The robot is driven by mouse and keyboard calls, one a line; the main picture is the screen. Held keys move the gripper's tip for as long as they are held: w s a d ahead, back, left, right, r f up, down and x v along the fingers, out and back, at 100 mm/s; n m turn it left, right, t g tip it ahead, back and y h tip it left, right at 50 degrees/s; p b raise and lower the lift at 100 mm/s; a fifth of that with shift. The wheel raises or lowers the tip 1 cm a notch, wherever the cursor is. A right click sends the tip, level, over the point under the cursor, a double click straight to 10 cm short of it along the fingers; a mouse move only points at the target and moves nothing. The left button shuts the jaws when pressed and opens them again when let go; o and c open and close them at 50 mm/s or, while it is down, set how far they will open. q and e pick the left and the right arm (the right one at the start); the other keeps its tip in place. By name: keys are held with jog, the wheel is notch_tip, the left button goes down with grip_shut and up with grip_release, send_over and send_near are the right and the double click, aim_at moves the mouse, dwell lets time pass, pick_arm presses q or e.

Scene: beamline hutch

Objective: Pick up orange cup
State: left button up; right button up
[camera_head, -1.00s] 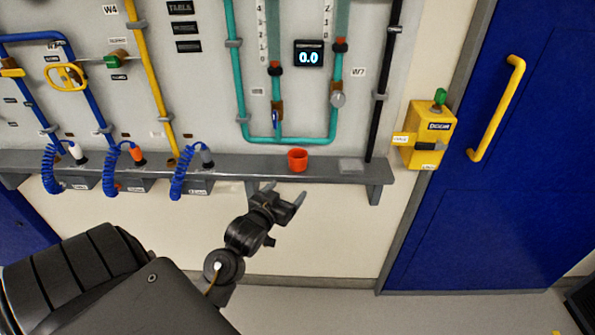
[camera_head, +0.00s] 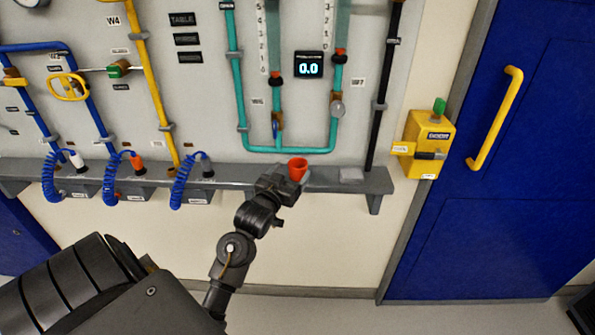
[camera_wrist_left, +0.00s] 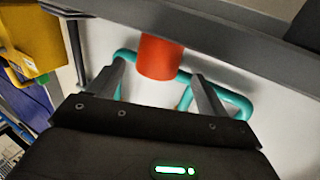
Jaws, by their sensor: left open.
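The orange cup (camera_head: 298,165) is at the grey wall shelf, in front of the teal pipes. My left gripper (camera_head: 291,186) is right at the cup in the head view, its hand hiding part of the cup's lower left. In the left wrist view the orange cup (camera_wrist_left: 159,57) appears between the two spread fingers of my left gripper (camera_wrist_left: 158,71). A gap shows between the cup and each finger there. The gripper is open and holds nothing. My right gripper is not in view.
The grey shelf (camera_head: 332,180) runs along the wall, with a pale flat pad (camera_head: 351,174) right of the cup. Coiled blue hoses (camera_head: 180,183) hang at the left. A yellow box (camera_head: 426,140) and a blue door (camera_head: 470,220) are at the right.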

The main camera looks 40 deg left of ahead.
aim_at(294, 170)
pick_arm(q)
jog(key=x, duration=0.4)
jog(key=shift+w+p, duration=0.35)
jog(key=shift+p, duration=0.05)
jog(key=shift+r, duration=0.1)
jog(key=c, duration=1.1)
jog(key=shift+o, duration=0.2)
